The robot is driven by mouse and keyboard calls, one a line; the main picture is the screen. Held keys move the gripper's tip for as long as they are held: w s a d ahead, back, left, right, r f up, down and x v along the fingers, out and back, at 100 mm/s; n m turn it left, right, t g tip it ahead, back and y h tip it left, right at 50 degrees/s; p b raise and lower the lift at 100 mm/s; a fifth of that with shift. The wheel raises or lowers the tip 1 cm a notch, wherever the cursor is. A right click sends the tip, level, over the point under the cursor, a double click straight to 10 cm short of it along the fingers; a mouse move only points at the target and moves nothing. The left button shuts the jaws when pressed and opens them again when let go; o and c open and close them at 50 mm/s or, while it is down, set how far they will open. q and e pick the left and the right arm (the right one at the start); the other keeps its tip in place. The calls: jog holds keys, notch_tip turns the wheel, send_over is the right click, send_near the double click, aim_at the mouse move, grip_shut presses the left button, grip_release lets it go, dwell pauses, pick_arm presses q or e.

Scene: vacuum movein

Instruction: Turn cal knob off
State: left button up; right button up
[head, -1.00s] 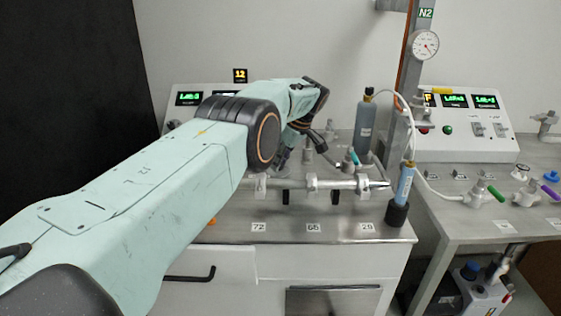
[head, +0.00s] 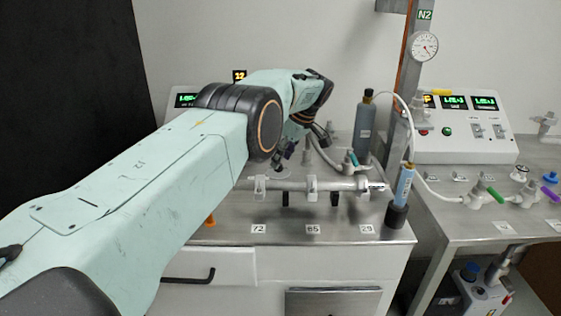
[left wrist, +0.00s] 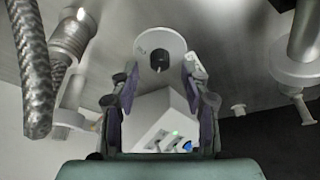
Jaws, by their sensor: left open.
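My left gripper (head: 284,156) reaches over the steel bench behind the horizontal metal pipe (head: 325,184). In the left wrist view its two purple-padded fingers (left wrist: 158,92) are spread apart with nothing held between them. A pale round disc with a black knob-like centre (left wrist: 160,58) lies beyond the fingertips, between them and apart from them. A white box (left wrist: 165,112) with a small green light and a blue knob (left wrist: 187,146) shows lower between the fingers. No readable label tells which knob is the cal knob. My right gripper is in neither view.
A dark grey cylinder (head: 364,128) and a blue cylinder (head: 404,186) stand to the right of the gripper. A braided hose (left wrist: 36,70) and a metal fitting (left wrist: 72,36) are close on the left in the wrist view. A white control panel (head: 455,147) stands at right.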

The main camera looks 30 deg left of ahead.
pick_arm(q)
jog(key=v, duration=0.9)
jog(key=shift+d+r, duration=0.15)
jog(key=shift+r, duration=0.15)
